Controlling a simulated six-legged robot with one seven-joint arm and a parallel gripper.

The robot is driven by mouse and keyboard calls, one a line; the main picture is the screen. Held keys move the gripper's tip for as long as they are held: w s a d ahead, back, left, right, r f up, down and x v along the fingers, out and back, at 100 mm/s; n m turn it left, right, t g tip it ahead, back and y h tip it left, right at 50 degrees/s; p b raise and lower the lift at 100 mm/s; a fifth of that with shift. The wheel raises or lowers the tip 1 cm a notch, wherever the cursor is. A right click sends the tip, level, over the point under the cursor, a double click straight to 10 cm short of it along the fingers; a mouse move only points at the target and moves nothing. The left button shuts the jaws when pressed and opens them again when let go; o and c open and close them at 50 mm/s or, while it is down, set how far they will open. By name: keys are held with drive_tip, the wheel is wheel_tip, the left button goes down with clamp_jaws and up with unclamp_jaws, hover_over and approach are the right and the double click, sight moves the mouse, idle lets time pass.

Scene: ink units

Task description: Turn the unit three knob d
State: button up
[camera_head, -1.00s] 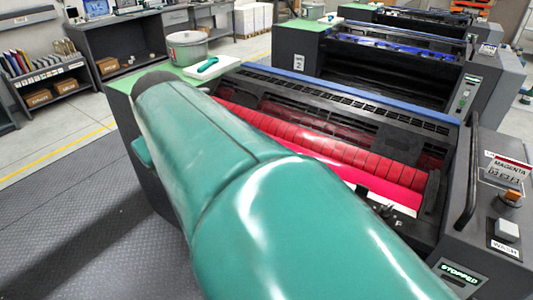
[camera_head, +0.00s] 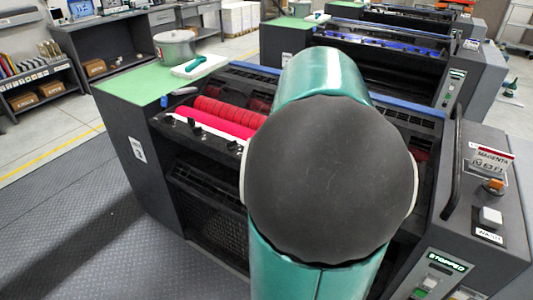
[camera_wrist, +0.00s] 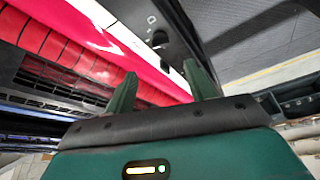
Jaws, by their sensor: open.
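The front ink unit (camera_head: 190,205) is dark grey, with red-magenta rollers and a row of small dark knobs (camera_head: 192,122) along its front edge. My arm covers the middle and right of the unit and hides my gripper in the head view. In the wrist view my gripper (camera_wrist: 161,88) is open and empty, its two green fingers apart in front of the magenta roller (camera_wrist: 135,50). A black knob (camera_wrist: 160,39) shows beyond the fingers, beside white marks on a dark strip, apart from them.
A control panel (camera_head: 485,220) with a MAGENTA label, buttons and a lit STOPPED sign stands at the right. A dark handle bar (camera_head: 452,175) rises beside it. More units stand behind. A green-topped side table (camera_head: 125,90) bears a pot (camera_head: 177,48). The left floor is clear.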

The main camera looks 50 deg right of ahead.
drive_tip(key=x, duration=1.2)
drive_tip(key=shift+f, duration=0.15)
drive_tip(key=c, duration=1)
